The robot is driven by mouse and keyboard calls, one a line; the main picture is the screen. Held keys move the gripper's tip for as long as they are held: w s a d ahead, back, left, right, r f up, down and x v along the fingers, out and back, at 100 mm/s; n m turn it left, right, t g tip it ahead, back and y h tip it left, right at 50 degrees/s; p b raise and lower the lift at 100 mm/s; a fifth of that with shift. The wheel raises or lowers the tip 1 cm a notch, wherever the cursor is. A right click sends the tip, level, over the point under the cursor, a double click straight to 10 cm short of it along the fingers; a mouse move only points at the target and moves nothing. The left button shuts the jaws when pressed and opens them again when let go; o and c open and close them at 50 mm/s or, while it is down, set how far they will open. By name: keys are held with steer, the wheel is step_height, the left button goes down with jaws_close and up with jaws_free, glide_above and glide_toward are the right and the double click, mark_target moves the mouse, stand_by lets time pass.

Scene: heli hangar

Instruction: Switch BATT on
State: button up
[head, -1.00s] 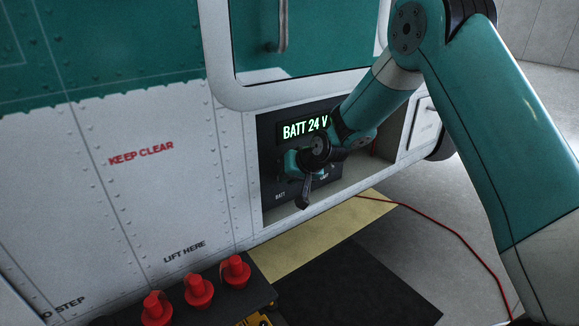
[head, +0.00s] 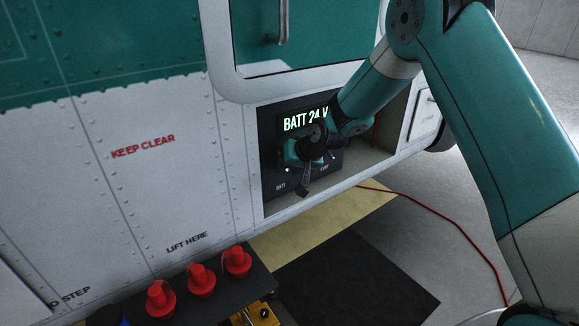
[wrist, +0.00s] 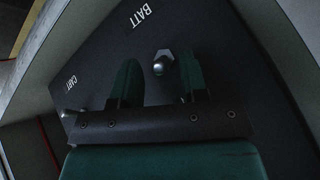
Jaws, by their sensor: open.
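The dark switch panel (head: 270,168) sits in an open bay in the helicopter's side. Its lit green display (head: 293,123) shows BATT 24 V, partly hidden by my arm. My gripper (head: 296,172) is close in front of the panel's lower part. In the wrist view, my gripper (wrist: 160,80) is open, with one green finger on each side of the BATT toggle (wrist: 160,65), a short metal lever under the BATT label (wrist: 143,17). I cannot tell whether a finger touches it. The CART switch (wrist: 66,114) is off to the left, outside the fingers.
The bay's white frame (head: 316,195) borders the panel closely. A dark tray (head: 222,280) with several red plugs (head: 201,281) stands at lower left. A red cable (head: 445,218) runs along the floor at right.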

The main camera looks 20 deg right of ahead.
steer(key=b+v, duration=0.1)
steer(key=v, duration=1.6)
steer(key=shift+s+b, duration=0.15)
steer(key=shift+b, duration=0.15)
steer(key=shift+a+r, duration=0.1)
steer(key=shift+r, duration=0.1)
steer(key=s+a+r+n+g, duration=0.1)
steer(key=s+a+n+g, duration=0.1)
steer(key=s, duration=0.8)
steer(key=s+a+r+n+g+p, duration=0.1)
steer(key=s+a+n+g, duration=0.1)
steer(key=s+a, duration=0.3)
steer(key=s+a+r+n+g, duration=0.1)
steer(key=s+a+n+g, duration=0.1)
steer(key=s, duration=1.2)
steer(key=shift+s+a+r+n+g, duration=0.2)
steer(key=shift+s+a+n+g, duration=0.2)
steer(key=shift+a+n, duration=0.45)
steer(key=shift+d, duration=0.2)
